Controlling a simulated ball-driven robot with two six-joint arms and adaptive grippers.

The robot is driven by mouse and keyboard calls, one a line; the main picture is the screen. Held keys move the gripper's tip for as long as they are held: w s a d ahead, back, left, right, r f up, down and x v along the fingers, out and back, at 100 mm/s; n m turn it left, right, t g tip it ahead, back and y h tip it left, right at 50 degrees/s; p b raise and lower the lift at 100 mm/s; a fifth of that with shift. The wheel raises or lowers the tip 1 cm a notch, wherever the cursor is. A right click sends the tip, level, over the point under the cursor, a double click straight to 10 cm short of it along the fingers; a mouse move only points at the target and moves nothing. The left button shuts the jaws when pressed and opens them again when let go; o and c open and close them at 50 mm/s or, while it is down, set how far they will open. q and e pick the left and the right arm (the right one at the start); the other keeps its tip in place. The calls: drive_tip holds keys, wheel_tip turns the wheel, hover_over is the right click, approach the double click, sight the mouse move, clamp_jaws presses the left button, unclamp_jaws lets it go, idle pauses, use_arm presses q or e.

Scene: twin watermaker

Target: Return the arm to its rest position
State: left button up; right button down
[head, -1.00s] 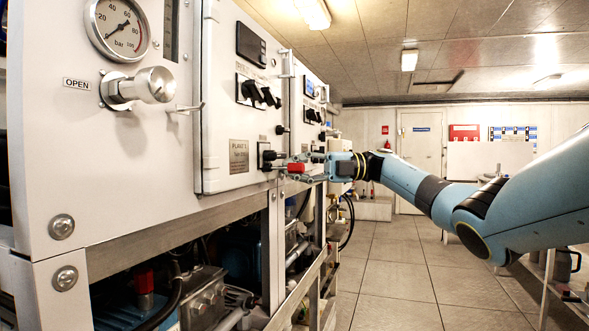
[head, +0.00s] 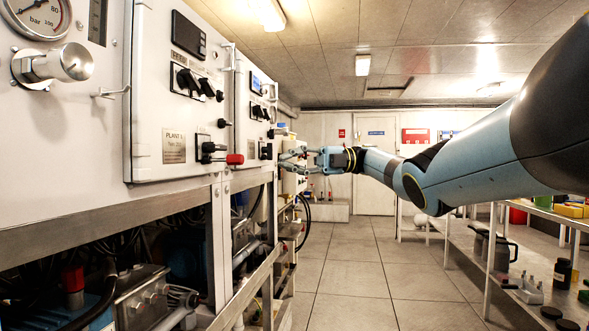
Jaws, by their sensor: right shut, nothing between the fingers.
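My right arm (head: 450,172) reaches in from the right edge, stretched forward across the aisle. Its gripper (head: 288,162) is at the far end, small in the picture, shut and empty. It shows just right of the front of the plant cabinets, apart from the red-tipped handle (head: 234,159) on the near panel. That handle sticks out to the right below the black switches (head: 198,84). Whether the fingertips clear the farther cabinet is hard to tell. My left gripper is not in view.
The white plant cabinet (head: 60,150) with a pressure gauge (head: 37,14) fills the left. A shelf rack (head: 462,243) with a grey jug (head: 497,248) and bottles stands at right, below my arm. The tiled floor (head: 365,275) between is clear, leading to a door (head: 375,165).

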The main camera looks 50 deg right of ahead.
drive_tip(key=s+a+f+m+t+h, duration=0.2)
drive_tip(key=s+a+f+m, duration=0.35)
drive_tip(key=f, duration=1.15)
drive_tip(key=s+a+f+m+t+h, duration=0.15)
drive_tip(key=s+a+f+m, duration=0.45)
drive_tip(key=f, duration=1.2)
drive_tip(key=s+a+f+m+t+h, duration=0.1)
drive_tip(key=s+a+f+m+h, duration=0.35)
drive_tip(key=f, duration=1.25)
drive_tip(key=s+a+f+m+g+h, duration=0.2)
drive_tip(key=s+a+f+m+h, duration=0.15)
drive_tip(key=s+f, duration=0.55)
drive_tip(key=s+a+f+m+g+h, duration=0.25)
drive_tip(key=s+f+m, duration=0.25)
drive_tip(key=s+f, duration=0.45)
drive_tip(key=s+a+f+m+g+h, duration=0.1)
drive_tip(key=s+f+g, duration=0.3)
drive_tip(key=s, duration=0.7)
drive_tip(key=s+a+f+m+g+h, duration=0.1)
drive_tip(key=s+f+m+g, duration=0.2)
drive_tip(key=s, duration=0.7)
drive_tip(key=shift+s+f+m+g+h, duration=0.3)
drive_tip(key=shift+s+f+m+g, duration=0.1)
drive_tip(key=shift+m+g, duration=0.3)
drive_tip(key=shift+a, duration=0.1)
